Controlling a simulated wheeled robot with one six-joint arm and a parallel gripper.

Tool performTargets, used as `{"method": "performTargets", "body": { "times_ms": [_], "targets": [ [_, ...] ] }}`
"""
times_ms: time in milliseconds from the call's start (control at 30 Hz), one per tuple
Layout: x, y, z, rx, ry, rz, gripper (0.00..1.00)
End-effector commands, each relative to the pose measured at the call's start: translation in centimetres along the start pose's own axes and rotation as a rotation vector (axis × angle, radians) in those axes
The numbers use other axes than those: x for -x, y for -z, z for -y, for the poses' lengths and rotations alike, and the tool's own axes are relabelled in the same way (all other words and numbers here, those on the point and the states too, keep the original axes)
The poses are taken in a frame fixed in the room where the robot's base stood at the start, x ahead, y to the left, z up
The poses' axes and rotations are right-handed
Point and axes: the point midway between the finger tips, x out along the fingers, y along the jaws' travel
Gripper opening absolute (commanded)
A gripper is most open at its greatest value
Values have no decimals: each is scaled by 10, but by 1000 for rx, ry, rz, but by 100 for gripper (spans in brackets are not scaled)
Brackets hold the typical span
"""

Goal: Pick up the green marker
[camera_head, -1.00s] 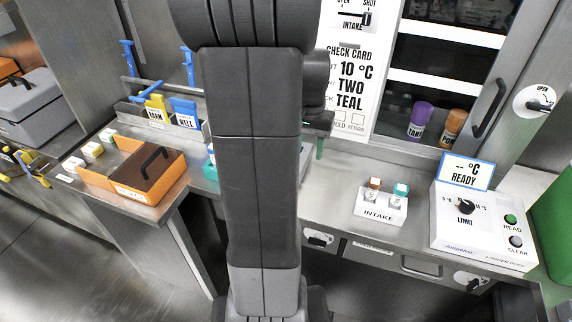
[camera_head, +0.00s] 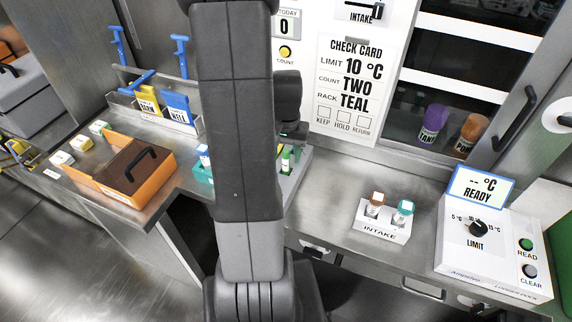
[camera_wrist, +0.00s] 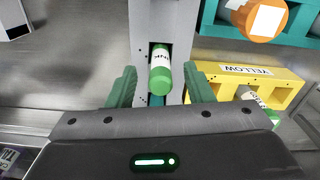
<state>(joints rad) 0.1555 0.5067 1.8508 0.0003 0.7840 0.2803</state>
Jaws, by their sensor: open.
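The green marker (camera_wrist: 160,72), a green cylinder with a white printed label, stands in a grey holder (camera_wrist: 146,25) in the wrist view. My gripper (camera_wrist: 158,76) is open, with one green finger on each side of the marker and visible gaps between. No grip on it shows. In the head view my gripper (camera_head: 291,136) is at the end of my arm, just above a small green item (camera_head: 285,160) at the counter's back. My arm hides part of this area.
In the wrist view, a yellow rack (camera_wrist: 230,70) with a green-capped tube (camera_wrist: 252,97) is close on the right, and a teal rack (camera_wrist: 222,33) is above it. In the head view, the white INTAKE stand (camera_head: 382,224) holds two vials. An orange box (camera_head: 160,184) is at left.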

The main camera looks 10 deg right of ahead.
Motion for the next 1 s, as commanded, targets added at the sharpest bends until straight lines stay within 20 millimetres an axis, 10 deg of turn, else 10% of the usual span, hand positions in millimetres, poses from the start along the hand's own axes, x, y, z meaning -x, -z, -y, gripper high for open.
{"method": "performTargets", "body": {
  "times_ms": [567,800,1000],
  "targets": [
    [-34,1,0,0,0,0,47],
    [-34,2,0,0,0,0,2],
    [-34,2,0,0,0,0,0]
  ]
}}
